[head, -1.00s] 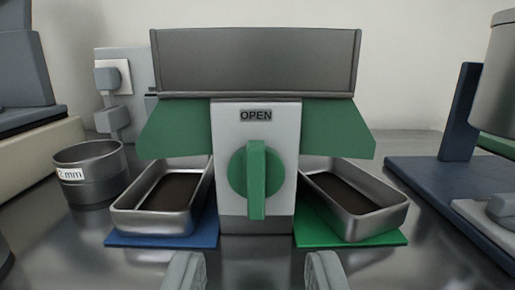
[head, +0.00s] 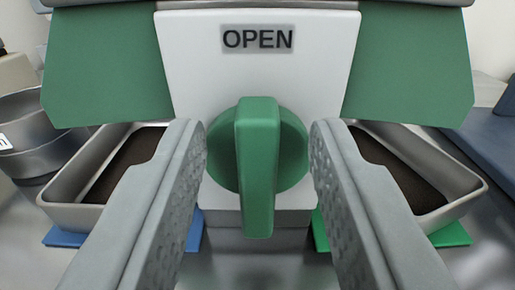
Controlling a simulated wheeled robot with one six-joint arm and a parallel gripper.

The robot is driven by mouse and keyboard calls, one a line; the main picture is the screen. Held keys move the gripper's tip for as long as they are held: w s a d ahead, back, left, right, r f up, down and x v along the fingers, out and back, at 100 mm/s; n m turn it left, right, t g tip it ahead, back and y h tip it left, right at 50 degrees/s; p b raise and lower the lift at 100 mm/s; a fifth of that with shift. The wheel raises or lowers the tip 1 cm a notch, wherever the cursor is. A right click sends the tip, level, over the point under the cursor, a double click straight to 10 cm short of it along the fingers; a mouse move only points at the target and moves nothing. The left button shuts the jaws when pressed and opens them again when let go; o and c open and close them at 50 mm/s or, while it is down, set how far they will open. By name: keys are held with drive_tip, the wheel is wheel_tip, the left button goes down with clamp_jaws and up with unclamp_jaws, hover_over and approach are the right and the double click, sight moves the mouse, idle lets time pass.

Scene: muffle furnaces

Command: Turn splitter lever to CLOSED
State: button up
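The splitter lever (head: 258,165) is a green bar on a round green hub, upright on the white front panel (head: 185,60) of the splitter. The label (head: 258,39) above it reads OPEN. My gripper (head: 259,135) is open, with one grey finger on each side of the lever. A gap shows between each finger and the bar, though the fingertips lie close to the edges of the hub. Whether the fingertips touch the hub cannot be told.
A metal pan (head: 60,195) with dark material sits left on a blue mat (head: 62,237). Another pan (head: 468,187) sits right on a green mat (head: 452,236). Green chutes (head: 105,70) flank the panel. A metal sieve cup (head: 30,125) stands far left, and a dark blue stand (head: 490,140) far right.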

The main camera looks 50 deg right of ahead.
sight(214, 165)
clamp_jaws()
drive_tip(key=shift+n, duration=0.4)
drive_tip(key=n, duration=0.5)
drive_tip(key=w+a+n, duration=0.1)
drive_tip(key=n, duration=0.2)
drive_tip(key=shift+f, duration=0.35)
drive_tip(key=n, duration=0.4)
drive_tip(key=shift+w+a+f+n, duration=0.15)
drive_tip(key=shift+w+f+n, duration=0.05)
drive_tip(key=shift+f+n, duration=0.35)
drive_tip(key=shift+n, duration=0.95)
drive_tip(key=shift+f+n, duration=0.15)
drive_tip(key=shift+n, duration=0.95)
